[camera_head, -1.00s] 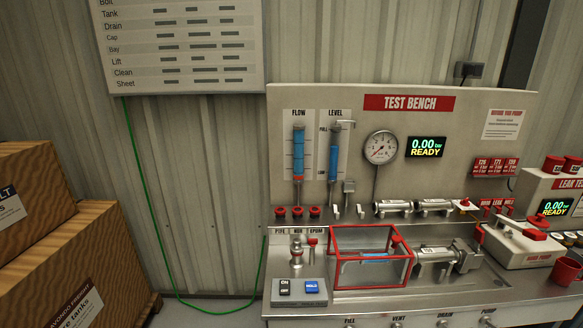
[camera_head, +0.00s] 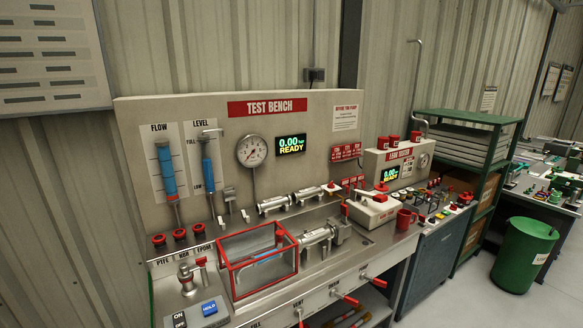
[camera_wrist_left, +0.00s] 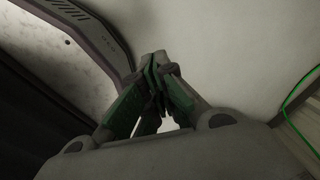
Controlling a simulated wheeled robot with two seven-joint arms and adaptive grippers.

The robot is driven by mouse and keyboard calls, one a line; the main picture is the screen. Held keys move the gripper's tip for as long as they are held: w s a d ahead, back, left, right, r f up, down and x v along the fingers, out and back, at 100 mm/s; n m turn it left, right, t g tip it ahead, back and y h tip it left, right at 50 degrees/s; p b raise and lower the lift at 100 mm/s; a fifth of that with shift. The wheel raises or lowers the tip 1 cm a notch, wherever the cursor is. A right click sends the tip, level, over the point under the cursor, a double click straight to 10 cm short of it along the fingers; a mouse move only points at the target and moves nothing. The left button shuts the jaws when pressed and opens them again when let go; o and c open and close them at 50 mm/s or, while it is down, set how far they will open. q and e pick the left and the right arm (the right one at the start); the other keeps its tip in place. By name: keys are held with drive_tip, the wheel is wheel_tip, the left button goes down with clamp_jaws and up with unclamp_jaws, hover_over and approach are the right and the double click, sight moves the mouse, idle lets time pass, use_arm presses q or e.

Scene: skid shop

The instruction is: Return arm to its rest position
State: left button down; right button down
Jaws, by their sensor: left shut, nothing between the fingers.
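My left gripper (camera_wrist_left: 155,85) shows only in the left wrist view. Its green-padded fingers are together and nothing is between them. A pale, plain surface lies beyond the fingertips, with a dark curved-edged part at the upper left. Neither of my arms shows in the head view, and my right gripper is not seen in any view.
A test bench (camera_head: 330,207) with a gauge (camera_head: 252,150), a red-framed clear box (camera_head: 258,262) and valves fills the middle. A leak test station (camera_head: 395,160), green shelving (camera_head: 470,118) and a green bin (camera_head: 524,254) stand to the right. Grey floor (camera_head: 480,296) is clear before the bin.

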use_arm(q)
drive_tip(key=w+d+h, duration=0.1)
drive_tip(key=w+d, duration=0.2)
drive_tip(key=d, duration=0.8)
drive_tip(key=shift+d+f+n, duration=0.3)
drive_tip(key=shift+d+f, duration=0.05)
drive_tip(key=shift+f, duration=0.05)
drive_tip(key=shift+w, duration=0.15)
